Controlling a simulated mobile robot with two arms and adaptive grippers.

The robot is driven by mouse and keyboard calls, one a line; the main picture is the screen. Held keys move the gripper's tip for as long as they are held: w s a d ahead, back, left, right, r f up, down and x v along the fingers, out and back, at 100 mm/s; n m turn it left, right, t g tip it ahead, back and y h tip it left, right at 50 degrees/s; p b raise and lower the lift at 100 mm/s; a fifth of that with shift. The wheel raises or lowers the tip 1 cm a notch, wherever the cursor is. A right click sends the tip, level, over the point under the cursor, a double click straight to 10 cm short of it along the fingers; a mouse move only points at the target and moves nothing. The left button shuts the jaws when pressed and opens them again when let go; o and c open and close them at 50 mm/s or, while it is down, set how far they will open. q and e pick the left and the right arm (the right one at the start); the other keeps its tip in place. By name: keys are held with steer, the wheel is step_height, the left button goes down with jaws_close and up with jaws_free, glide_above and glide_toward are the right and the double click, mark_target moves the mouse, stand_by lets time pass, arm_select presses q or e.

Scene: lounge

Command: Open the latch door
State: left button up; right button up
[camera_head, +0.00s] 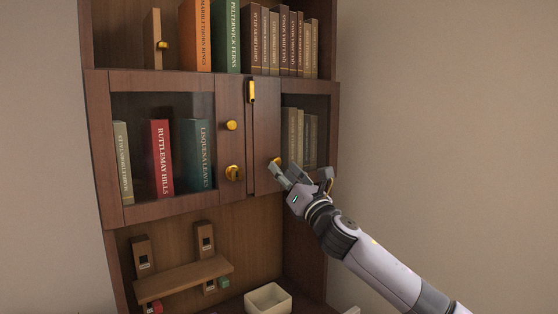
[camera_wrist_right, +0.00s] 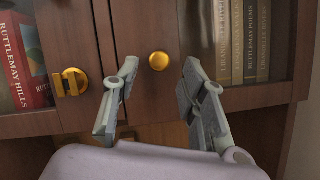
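The wooden cabinet has a left glass door (camera_head: 118,205) and a right glass door (camera_head: 264,130). A gold upright latch piece (camera_head: 251,91) is at the top of the seam between them. A gold knob (camera_head: 231,125) and a lower gold latch (camera_head: 233,172) are on the left door; the latch also shows in the wrist view (camera_wrist_right: 70,83). The right door's gold knob (camera_wrist_right: 158,61) appears between my right gripper's spread fingers; in the head view it is partly hidden (camera_head: 277,160). My right gripper (camera_head: 303,174) is open and empty, close before the right door. My left gripper is out of view.
Books stand behind both glass doors and on the upper shelf (camera_head: 285,74). Below are a small wooden rack (camera_head: 183,277) and a white tray (camera_head: 268,290). Bare wall (camera_head: 440,110) lies to the right.

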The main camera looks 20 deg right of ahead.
mark_target(278, 164)
steer(key=shift+p+x, duration=0.3)
steer(key=shift+x, duration=1.35)
jaws_close()
